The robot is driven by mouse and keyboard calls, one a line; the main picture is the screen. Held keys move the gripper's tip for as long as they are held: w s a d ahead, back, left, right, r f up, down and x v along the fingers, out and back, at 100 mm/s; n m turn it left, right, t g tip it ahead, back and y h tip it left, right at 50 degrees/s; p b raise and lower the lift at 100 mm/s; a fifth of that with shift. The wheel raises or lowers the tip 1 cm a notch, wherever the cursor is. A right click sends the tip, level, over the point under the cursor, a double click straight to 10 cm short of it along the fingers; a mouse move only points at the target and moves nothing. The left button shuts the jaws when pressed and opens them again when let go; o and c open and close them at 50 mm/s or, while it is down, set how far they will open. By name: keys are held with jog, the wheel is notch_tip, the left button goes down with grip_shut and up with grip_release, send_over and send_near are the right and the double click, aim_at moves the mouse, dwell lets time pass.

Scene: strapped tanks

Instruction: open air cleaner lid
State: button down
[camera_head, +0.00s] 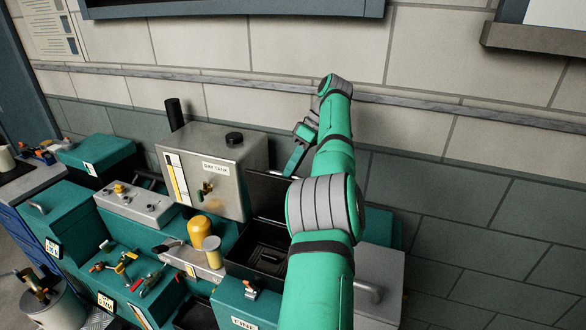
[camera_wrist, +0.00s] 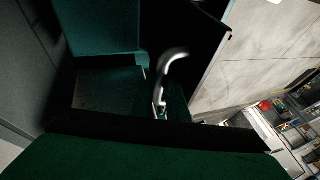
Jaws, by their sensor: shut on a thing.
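A black open box (camera_head: 262,258), which I take to be the air cleaner, sits among teal equipment in the head view. Its dark lid (camera_head: 268,190) stands up, raised at the box's back side. My gripper (camera_head: 291,168) is at the lid's upper right edge and is shut on it; the fingertips are small and partly dark there. My arm hides the right side of the box and lid. In the wrist view dark panels fill much of the picture, and a pale curved handle (camera_wrist: 172,66) shows near the middle. The jaws are not clear in that view.
The grey day tank (camera_head: 215,170) stands just left of the lid. A yellow cylinder (camera_head: 201,231) and a pale jar (camera_head: 212,250) are left of the box. A grey cabinet (camera_head: 378,270) with a handle is right of my arm. The tiled wall rises close behind.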

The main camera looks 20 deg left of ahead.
jog(key=shift+w+d+f, duration=0.15)
jog(key=shift+f, duration=0.2)
jog(key=c, duration=1.7)
grip_release()
jog(key=shift+r, duration=0.15)
jog(key=shift+w, duration=0.15)
